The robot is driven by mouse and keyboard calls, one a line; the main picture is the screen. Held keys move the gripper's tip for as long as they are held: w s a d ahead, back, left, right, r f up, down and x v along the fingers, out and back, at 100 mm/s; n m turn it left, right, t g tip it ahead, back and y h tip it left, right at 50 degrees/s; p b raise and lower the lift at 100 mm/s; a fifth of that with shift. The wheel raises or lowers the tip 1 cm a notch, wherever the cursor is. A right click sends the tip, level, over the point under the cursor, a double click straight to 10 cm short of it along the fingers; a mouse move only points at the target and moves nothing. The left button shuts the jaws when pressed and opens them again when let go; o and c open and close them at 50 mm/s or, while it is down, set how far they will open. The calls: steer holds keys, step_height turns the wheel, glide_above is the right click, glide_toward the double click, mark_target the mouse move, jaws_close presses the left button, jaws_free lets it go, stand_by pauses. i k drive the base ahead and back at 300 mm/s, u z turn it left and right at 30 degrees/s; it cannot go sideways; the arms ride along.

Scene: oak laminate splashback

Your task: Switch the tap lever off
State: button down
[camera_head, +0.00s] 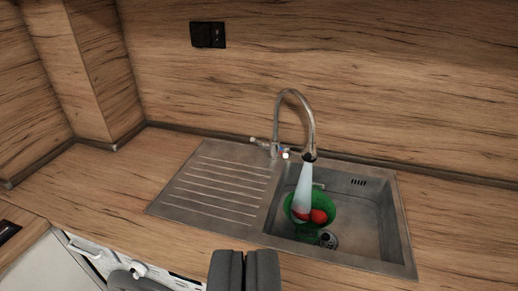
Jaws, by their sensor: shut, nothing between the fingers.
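The tap (309,120) is a curved metal gooseneck at the back edge of the sink. A pale stream of water (303,186) falls from its spout. Small lever handles (261,142) show at the tap's base, one sticking out to the left and a light-tipped one at the front. The water falls into a green colander or bowl (322,204) with red round items (319,216) in it, inside the sink basin (363,225). My gripper (244,256) is shut and empty at the bottom of the view, in front of the sink and apart from the tap.
A ribbed drainboard (215,187) lies left of the basin. Wooden counter (110,190) is clear to the left. A wooden splashback (400,90) with a black socket (208,34) rises behind. A white appliance front (135,262) shows below the counter at lower left.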

mark_target(261, 144)
steer(key=z, duration=0.05)
steer(key=i, duration=1)
steer(key=u, duration=0.05)
